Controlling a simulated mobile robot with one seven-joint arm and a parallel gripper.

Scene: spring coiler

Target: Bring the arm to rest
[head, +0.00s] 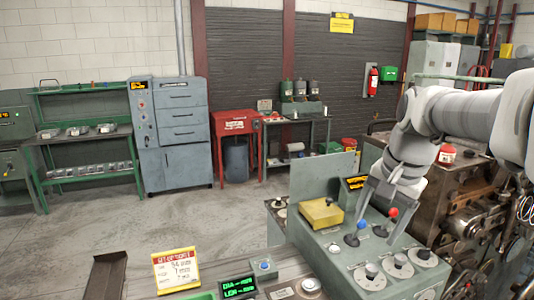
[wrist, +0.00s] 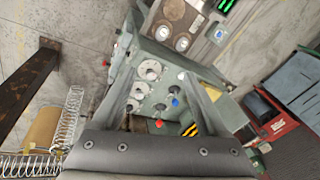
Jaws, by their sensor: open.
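My gripper (head: 377,228) hangs at the end of my arm over the green-grey control console (head: 325,262), its jaws open and pointing down. It sits around the blue-knobbed lever (head: 356,232) and the red-knobbed lever (head: 386,220) in the head view; I cannot tell whether it touches either. In the wrist view both fingers of my gripper (wrist: 160,68) are spread, with the console's dials (wrist: 150,70) and a blue knob (wrist: 175,102) seen between and below them. I see nothing held.
A yellow box (head: 321,212) sits on the console's left part. The brown coiling machine (head: 464,205) stands close on the right. A bench with a sign (head: 175,268) is in front. Coiled springs (wrist: 68,122) show at the wrist view's left. Open floor (head: 210,225) lies beyond.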

